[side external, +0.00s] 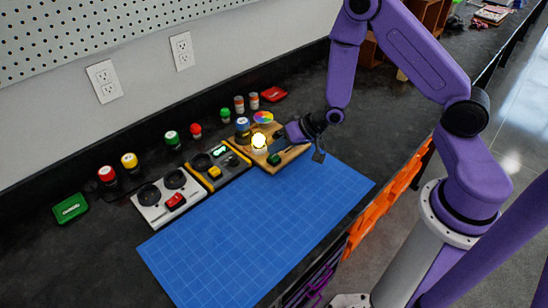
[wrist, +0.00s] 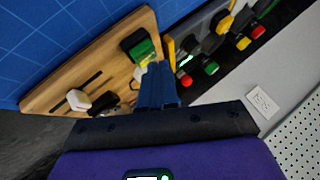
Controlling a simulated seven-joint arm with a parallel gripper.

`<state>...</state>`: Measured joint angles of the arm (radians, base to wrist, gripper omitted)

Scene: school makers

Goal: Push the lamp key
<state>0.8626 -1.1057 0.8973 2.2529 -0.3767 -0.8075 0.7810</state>
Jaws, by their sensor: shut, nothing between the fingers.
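The lamp (side external: 259,141) glows bright yellow-white on a wooden board (side external: 291,156). A green key in a dark housing (side external: 274,159) sits in front of the lamp, on the same board. In the wrist view the green key (wrist: 143,50) shows at the edge of the wooden board (wrist: 62,78), with a yellowish glow beside it. My gripper (side external: 279,147) is shut and empty, low over the board next to the lamp. In the wrist view the blue fingertips (wrist: 157,68) are together close to the key. I cannot tell whether they touch it. The bulb is hidden there.
A dark panel with a yellow switch (side external: 214,172) and a white panel with a red switch (side external: 174,201) stand left of the board. A color disc (side external: 263,117) and several buttons and jars line the back. The blue mat (side external: 250,225) in front is clear.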

